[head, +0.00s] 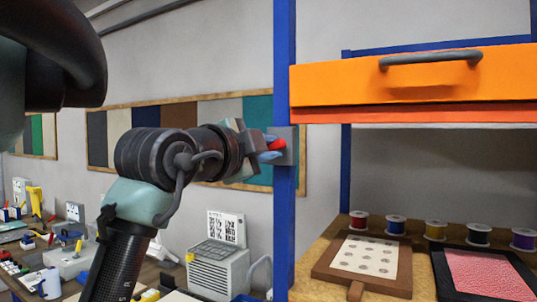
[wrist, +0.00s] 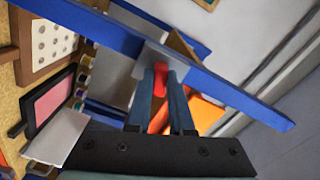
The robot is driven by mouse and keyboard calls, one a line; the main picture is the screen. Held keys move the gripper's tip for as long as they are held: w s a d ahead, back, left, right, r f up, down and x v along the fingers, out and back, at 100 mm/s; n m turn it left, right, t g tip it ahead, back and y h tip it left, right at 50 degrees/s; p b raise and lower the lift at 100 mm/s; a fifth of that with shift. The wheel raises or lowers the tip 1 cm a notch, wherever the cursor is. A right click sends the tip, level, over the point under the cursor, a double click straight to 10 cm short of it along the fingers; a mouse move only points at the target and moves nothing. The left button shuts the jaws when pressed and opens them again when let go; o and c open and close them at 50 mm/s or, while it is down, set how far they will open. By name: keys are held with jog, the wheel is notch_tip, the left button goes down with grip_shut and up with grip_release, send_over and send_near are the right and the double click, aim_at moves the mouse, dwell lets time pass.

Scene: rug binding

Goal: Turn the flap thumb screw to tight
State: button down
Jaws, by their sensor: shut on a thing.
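The flap thumb screw is a red knob (head: 277,145) on a small grey plate (head: 290,146) fixed to the blue upright post (head: 284,220). In the wrist view the red knob (wrist: 160,82) shows between the two blue fingers, with the grey plate (wrist: 147,65) behind it. My gripper (head: 268,150) reaches the knob from the left and is shut on it. The fingers hide the knob's sides. I cannot tell how far the screw is turned.
An orange drawer (head: 350,88) with a grey handle (head: 430,60) is right of the post. Below it, a shelf holds several thread spools (head: 396,225), a brown-framed board (head: 365,260) and a black-framed pink panel (head: 485,275). A cluttered bench (head: 60,285) stands at left.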

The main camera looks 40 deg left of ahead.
jog(key=shift+m+b, duration=0.35)
jog(key=shift+m, duration=1.85)
jog(key=c, duration=0.8)
grip_release()
jog(key=shift+d, duration=0.1)
